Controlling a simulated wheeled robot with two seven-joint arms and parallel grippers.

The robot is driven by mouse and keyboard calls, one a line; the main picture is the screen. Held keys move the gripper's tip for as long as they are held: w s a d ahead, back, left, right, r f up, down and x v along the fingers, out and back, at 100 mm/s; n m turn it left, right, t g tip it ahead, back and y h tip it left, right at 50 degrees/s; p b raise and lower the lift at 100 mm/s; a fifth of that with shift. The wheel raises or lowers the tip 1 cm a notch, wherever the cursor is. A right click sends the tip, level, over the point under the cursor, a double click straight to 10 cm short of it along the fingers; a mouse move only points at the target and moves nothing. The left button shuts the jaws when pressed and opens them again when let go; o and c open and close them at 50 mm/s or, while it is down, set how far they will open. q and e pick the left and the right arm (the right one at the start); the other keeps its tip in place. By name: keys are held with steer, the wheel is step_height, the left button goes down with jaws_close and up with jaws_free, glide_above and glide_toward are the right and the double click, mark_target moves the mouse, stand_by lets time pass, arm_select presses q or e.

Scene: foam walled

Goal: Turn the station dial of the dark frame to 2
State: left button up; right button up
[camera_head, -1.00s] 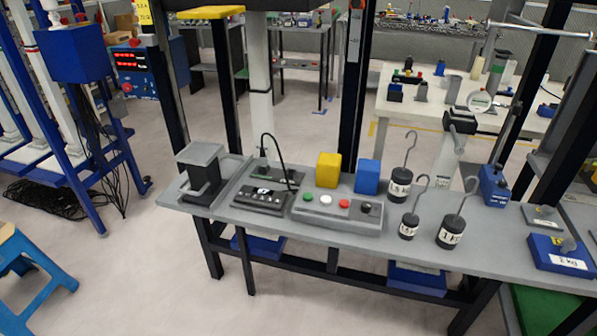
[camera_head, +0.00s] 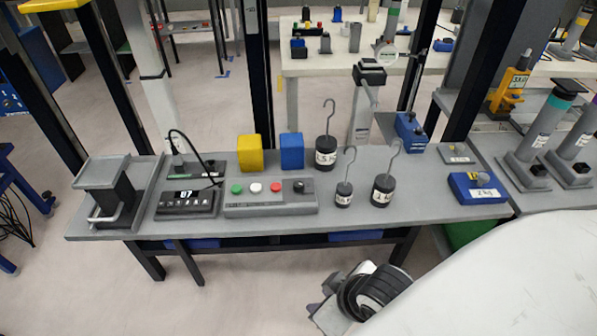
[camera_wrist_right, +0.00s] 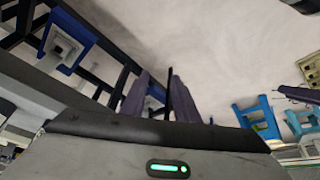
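A grey button box (camera_head: 270,203) stands on the bench with green, white and red buttons and a small black knob (camera_head: 299,187) at its right end. The knob looks like a dial, but its setting is too small to read. Dark uprights (camera_head: 257,75) rise behind the bench. My right arm's end shows below the bench's front edge in the head view, well away from the knob. In the right wrist view my right gripper (camera_wrist_right: 159,82) has two dark fingers apart, with nothing held between them. My left gripper is not in view.
A black display unit (camera_head: 188,202), a grey clamp-like block (camera_head: 108,190), yellow (camera_head: 250,153) and blue (camera_head: 292,151) blocks and hooked weights (camera_head: 383,189) share the bench (camera_head: 420,209). A blue 2 kg block (camera_head: 478,188) sits right.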

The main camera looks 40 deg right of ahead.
steer(key=w+r+n+t+h, duration=0.15)
steer(key=w+r+t, duration=0.85)
steer(key=w+r, duration=1)
steer(key=w+a+r+n+t+y, duration=0.2)
steer(key=a+r+n+t+y, duration=0.1)
steer(key=r, duration=0.2)
steer(key=w+a+r+n+t+y, duration=0.2)
steer(key=w+a+r+n, duration=0.1)
steer(key=r, duration=0.3)
steer(key=s+a+r+n+g+y, duration=0.2)
steer(key=a+r+n+y, duration=0.5)
steer(key=a+n+y, duration=0.3)
steer(key=s+a+f+n+g+y, duration=0.35)
steer(key=a+n+g+y, duration=0.25)
steer(key=n+g, duration=0.55)
steer(key=n+g+h, duration=0.2)
steer(key=g+h, duration=0.5)
steer(key=h, duration=1.3)
glide_above(298, 183)
step_height(298, 183, down, 14)
steer(key=shift+t, duration=0.25)
step_height(298, 183, down, 9)
steer(key=shift+f+p, duration=0.1)
steer(key=shift+p, duration=0.35)
